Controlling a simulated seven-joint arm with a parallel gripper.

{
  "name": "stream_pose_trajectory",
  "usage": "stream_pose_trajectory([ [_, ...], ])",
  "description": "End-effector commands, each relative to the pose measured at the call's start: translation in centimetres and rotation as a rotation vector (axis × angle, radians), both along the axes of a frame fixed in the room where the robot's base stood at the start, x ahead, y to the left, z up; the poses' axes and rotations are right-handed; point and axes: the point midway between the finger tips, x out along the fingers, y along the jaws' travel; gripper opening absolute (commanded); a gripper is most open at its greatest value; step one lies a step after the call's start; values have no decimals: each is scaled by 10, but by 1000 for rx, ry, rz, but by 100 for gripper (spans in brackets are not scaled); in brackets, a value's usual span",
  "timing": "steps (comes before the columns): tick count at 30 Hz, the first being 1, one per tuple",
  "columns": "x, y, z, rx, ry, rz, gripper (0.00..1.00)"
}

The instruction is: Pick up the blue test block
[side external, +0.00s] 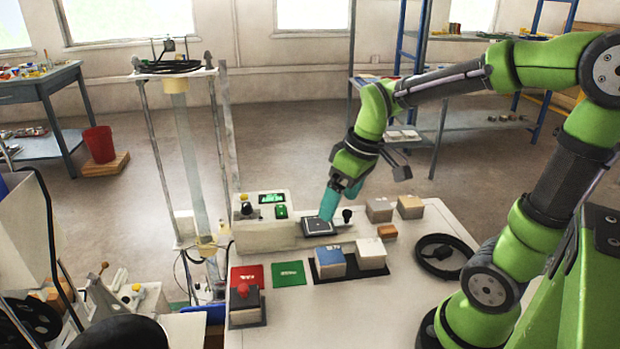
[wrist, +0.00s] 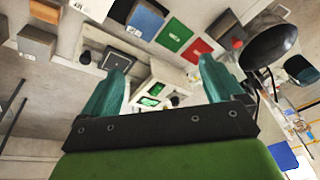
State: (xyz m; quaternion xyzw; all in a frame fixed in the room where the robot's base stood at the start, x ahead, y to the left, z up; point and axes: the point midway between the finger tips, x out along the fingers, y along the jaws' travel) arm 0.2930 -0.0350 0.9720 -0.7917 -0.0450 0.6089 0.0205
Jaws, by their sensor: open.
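The blue test block (side external: 330,257) has a blue top and sits at the left end of a black tray (side external: 352,275) on the white table. A cream-topped block (side external: 371,249) sits beside it on the same tray. My gripper (side external: 339,203) has teal fingers and is open, with nothing seen between them. It points down near the dark square plate (side external: 318,227), behind the blue block and apart from it. In the wrist view, the gripper (wrist: 163,64) has its fingers spread, and the blue block (wrist: 146,17) shows near the top edge, beyond the fingertips.
Red (side external: 247,275) and green (side external: 289,273) mats lie left of the tray. A red-button box (side external: 247,308) is at the front left. A white device (side external: 263,230) stands behind. Brown blocks (side external: 410,206) and a black ring (side external: 443,255) are on the right. The table's front is clear.

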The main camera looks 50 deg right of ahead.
Motion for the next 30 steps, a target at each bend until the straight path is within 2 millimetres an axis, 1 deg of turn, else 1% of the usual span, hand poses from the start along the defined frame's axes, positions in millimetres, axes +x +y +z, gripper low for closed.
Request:
stream_pose_trajectory([
  [1,7,-10,-8,-23,37,101,94],
  [4,15,-22,-16,-61,79,328,94],
  [6,18,-27,-17,-83,87,471,94],
  [9,20,-28,-13,-110,78,631,94],
  [12,19,-27,-12,-122,73,724,94],
  [14,18,-26,-14,-125,71,753,94],
  [17,19,-25,-25,-126,71,771,94],
  [27,25,-17,-96,-125,73,768,94],
  [30,27,-15,-113,-125,72,767,94],
])
